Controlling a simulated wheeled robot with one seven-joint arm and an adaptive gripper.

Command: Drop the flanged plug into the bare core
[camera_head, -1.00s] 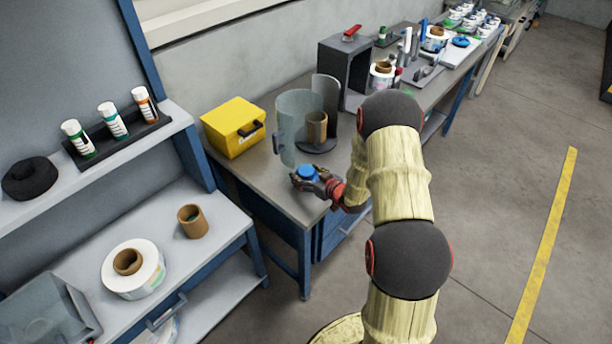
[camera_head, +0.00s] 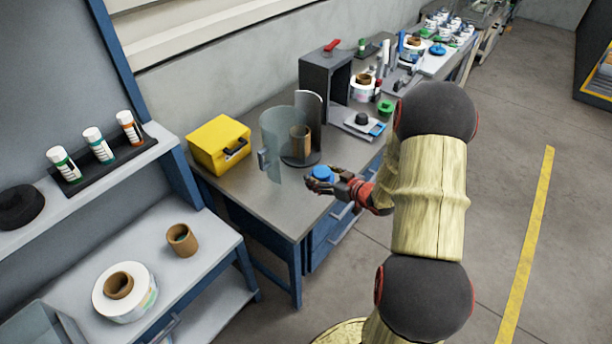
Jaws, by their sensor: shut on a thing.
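My gripper (camera_head: 325,183) is shut on a blue round plug (camera_head: 322,173) and holds it near the bench's front edge, just to the front right of a curved guard. A bare brown cardboard core (camera_head: 301,143) stands upright on a dark round base (camera_head: 300,162), partly behind the clear guard panel (camera_head: 271,148). A second bare core (camera_head: 183,240) stands upright on the lower shelf at left, its top opening visible. The plug is apart from both cores. Its flange cannot be made out, and its underside is hidden by my fingers.
A yellow case (camera_head: 218,145) sits on the grey bench at left. A dark box stand (camera_head: 326,76) and a small device (camera_head: 362,122) are behind and to the right. A white label reel (camera_head: 125,292) lies on the lower shelf. The bench's front left is clear.

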